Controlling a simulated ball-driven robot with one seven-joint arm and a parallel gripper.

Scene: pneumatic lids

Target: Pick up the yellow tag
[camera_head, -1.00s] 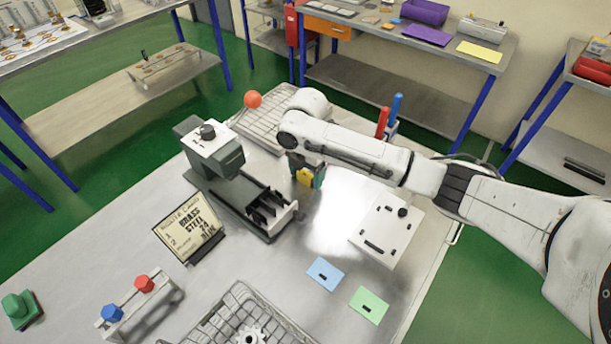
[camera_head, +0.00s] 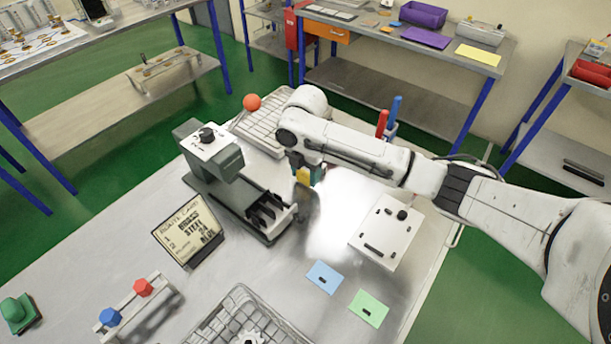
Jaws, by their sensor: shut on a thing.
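The yellow tag (camera_head: 303,176) shows as a small yellow patch between the fingers of my gripper (camera_head: 307,174). My gripper points down over the table, just right of the grey press-like machine. It is shut on the yellow tag, and the fingers hide part of it. I cannot tell how high the tag is above the table.
A blue tag (camera_head: 325,277) and a green tag (camera_head: 369,309) lie flat at the front right. The grey machine (camera_head: 222,165) stands left of my gripper. A white slotted plate (camera_head: 387,231) lies to the right. A wire basket (camera_head: 205,325) is at the front.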

